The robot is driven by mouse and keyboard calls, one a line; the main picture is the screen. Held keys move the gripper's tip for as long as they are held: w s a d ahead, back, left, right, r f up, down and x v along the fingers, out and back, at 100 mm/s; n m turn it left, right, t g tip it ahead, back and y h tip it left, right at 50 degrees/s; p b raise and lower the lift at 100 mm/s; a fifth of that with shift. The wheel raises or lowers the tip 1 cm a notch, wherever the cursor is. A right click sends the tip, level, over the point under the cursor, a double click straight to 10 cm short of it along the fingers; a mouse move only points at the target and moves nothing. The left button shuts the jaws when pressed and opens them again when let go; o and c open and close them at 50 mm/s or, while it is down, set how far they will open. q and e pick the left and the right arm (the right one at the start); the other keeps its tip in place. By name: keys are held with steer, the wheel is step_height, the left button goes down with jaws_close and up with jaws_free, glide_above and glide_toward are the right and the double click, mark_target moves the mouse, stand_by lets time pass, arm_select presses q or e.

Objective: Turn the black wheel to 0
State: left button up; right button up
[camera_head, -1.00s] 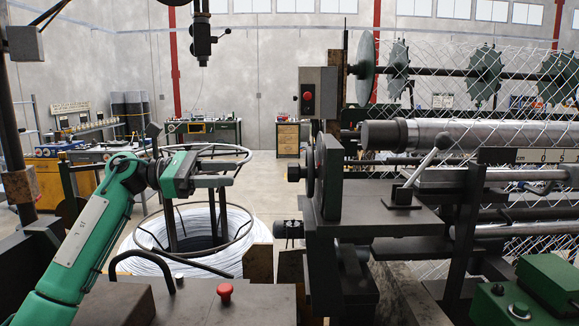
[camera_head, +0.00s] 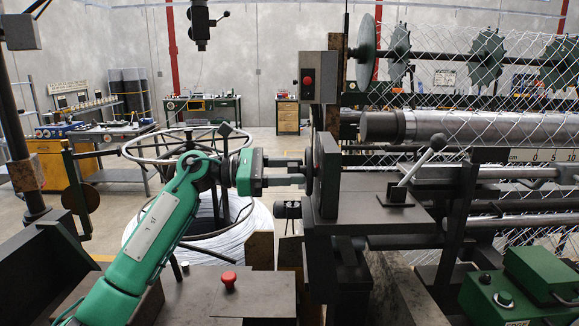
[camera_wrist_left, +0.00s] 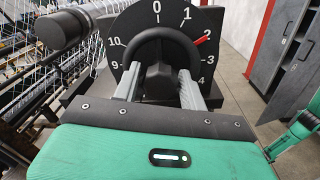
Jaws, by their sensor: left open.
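The black wheel (camera_wrist_left: 154,38) faces me in the left wrist view, in front of a dark dial plate (camera_wrist_left: 120,25) with white numbers. A red mark (camera_wrist_left: 202,40) shows near the 2, right of the 0 at the top. In the head view the wheel (camera_head: 312,170) is seen edge-on at the machine's left side. My left gripper (camera_wrist_left: 160,75) is open, its two grey fingers on either side of the wheel's dark hub (camera_wrist_left: 158,82). Whether they touch the wheel is unclear. The left gripper (camera_head: 300,171) also shows in the head view. My right gripper is not seen.
The machine's dark housing (camera_head: 375,222) and a lever (camera_head: 425,160) stand right of the wheel. A wire coil (camera_head: 250,235) with a round frame is behind my left arm. A red button (camera_head: 228,279) sits on the bench in front.

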arm_select(q)
steer(key=c, duration=0.7)
steer(key=shift+n+b, duration=0.55)
steer(key=shift+n, duration=0.45)
steer(key=n, duration=0.2)
steer(key=shift+n+b, duration=0.3)
steer(key=shift+b, duration=0.05)
steer(key=n, duration=0.3)
steer(key=shift+n, duration=0.3)
steer(key=shift+w+n, duration=0.1)
steer(key=shift+n, duration=1.7)
